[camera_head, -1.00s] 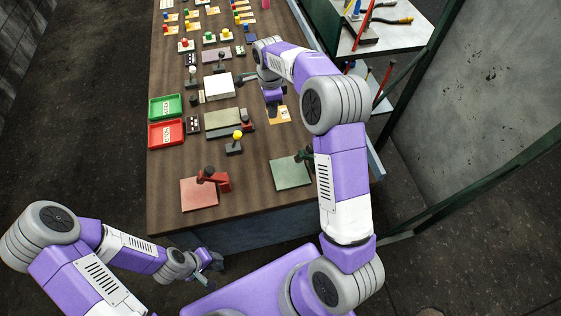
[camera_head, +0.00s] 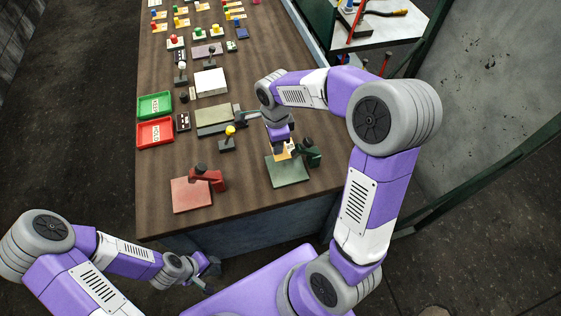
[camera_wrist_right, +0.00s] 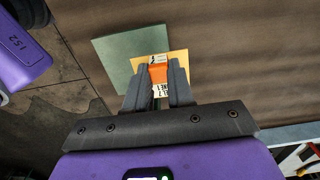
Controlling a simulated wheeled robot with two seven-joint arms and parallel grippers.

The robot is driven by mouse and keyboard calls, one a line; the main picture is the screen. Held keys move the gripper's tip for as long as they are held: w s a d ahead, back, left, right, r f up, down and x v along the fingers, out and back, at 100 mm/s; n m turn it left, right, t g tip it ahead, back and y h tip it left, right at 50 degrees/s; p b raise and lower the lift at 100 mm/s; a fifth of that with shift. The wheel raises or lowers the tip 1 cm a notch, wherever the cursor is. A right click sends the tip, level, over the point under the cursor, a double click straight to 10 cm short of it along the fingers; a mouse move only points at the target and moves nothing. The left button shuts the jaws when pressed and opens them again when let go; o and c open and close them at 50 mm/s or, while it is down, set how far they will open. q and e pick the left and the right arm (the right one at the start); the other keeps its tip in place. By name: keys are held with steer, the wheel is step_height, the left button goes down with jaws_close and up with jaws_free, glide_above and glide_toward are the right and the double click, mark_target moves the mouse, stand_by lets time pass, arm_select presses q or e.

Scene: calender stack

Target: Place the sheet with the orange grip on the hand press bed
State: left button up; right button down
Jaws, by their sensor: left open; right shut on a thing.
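My right gripper (camera_head: 283,146) is shut on the orange grip (camera_wrist_right: 158,74) of a small tan sheet with printed labels (camera_wrist_right: 178,56). In the head view the sheet (camera_head: 289,155) shows at the far edge of the green press bed (camera_head: 289,174). In the right wrist view the sheet overlaps one side of the green bed (camera_wrist_right: 115,48), and part of it sticks out past the bed. I cannot tell whether it touches the bed. My fingers hide part of the sheet. My left gripper (camera_head: 207,268) is open and empty, off the table's front left.
A dark green post with a handle (camera_head: 311,153) stands at the green bed's right. A red press (camera_head: 194,192) is to the left.

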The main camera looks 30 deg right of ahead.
steer(key=s, duration=0.1)
steer(key=s+a, duration=0.1)
steer(key=s, duration=0.1)
steer(key=shift+s, duration=0.3)
steer(key=shift+s+f+b, duration=0.25)
steer(key=shift+f+b, duration=0.05)
step_height(320, 180, down, 3)
steer(key=shift+w+f+b, duration=0.1)
steer(key=shift+b, duration=0.35)
steer(key=c, duration=1.4)
jaws_free()
steer(key=o, duration=0.4)
